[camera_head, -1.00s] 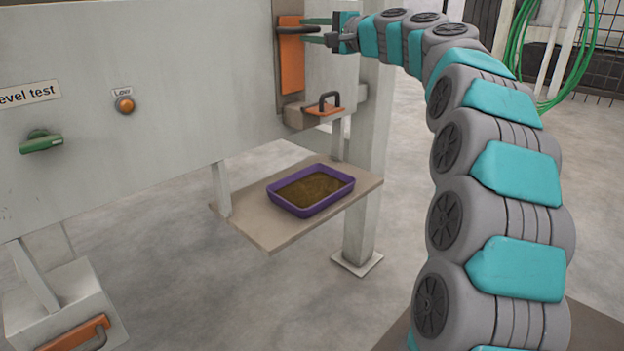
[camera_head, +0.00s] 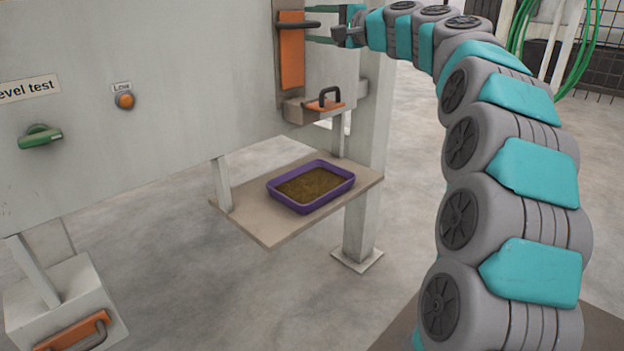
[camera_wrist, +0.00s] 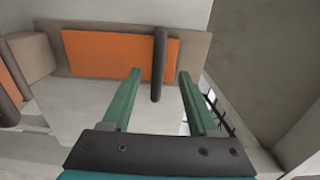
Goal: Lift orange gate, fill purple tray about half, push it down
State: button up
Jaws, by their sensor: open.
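The orange gate (camera_head: 291,62) is an upright plate on the grey machine wall, with a dark bar handle (camera_head: 299,24) near its top. My gripper (camera_head: 320,26) is open at that handle, one green finger above it and one below. In the wrist view the handle (camera_wrist: 158,48) stands between the two open fingers, with a gap on each side, in front of the orange gate (camera_wrist: 100,54). The purple tray (camera_head: 299,207) sits level on the shelf below and holds a layer of brown pellets (camera_head: 312,185). Its exact depth is hard to judge.
The shelf (camera_head: 262,228) hangs beside a grey post (camera_head: 363,215). A small orange plate with a dark handle (camera_head: 329,96) sits below the gate. A green knob (camera_head: 40,138) and an orange button (camera_head: 125,101) are on the wall. Another orange handled plate (camera_head: 75,333) is at lower left.

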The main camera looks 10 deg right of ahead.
jog(key=shift+b+v, duration=0.35)
jog(key=shift+v, duration=2.35)
jog(key=shift+f, duration=0.1)
jog(key=s+a+f+n+g+h, duration=0.1)
jog(key=s+a+f+n+g, duration=0.15)
jog(key=s+a+f, duration=0.4)
jog(key=s+a+f+n+g+h, duration=0.1)
jog(key=s+a+f+n+g, duration=0.2)
jog(key=s+f, duration=0.5)
jog(key=s+a+f+n+g+h, duration=0.1)
jog(key=s+a+f+g, duration=0.35)
jog(key=f, duration=0.45)
jog(key=s+d+f+n+g+h, duration=0.1)
jog(key=s+d+f+g+h, duration=0.1)
jog(key=s+d+f, duration=0.2)
jog(key=s+d+f+n+g+h, duration=0.2)
jog(key=s+f, duration=0.8)
jog(key=s, duration=0.7)
jog(key=s+d+f+n+g+h, duration=0.1)
jog(key=s+d+f, duration=0.4)
jog(key=s, duration=0.6)
notch_tip(320, 180, down, 3)
jog(key=g+h, duration=0.1)
jog(key=h, duration=0.1)
jog(key=shift+s+d+h, duration=0.3)
jog(key=shift+s+d, duration=0.05)
jog(key=shift+d, duration=0.05)
jog(key=shift+r, duration=0.1)
jog(key=shift+c, duration=0.2)
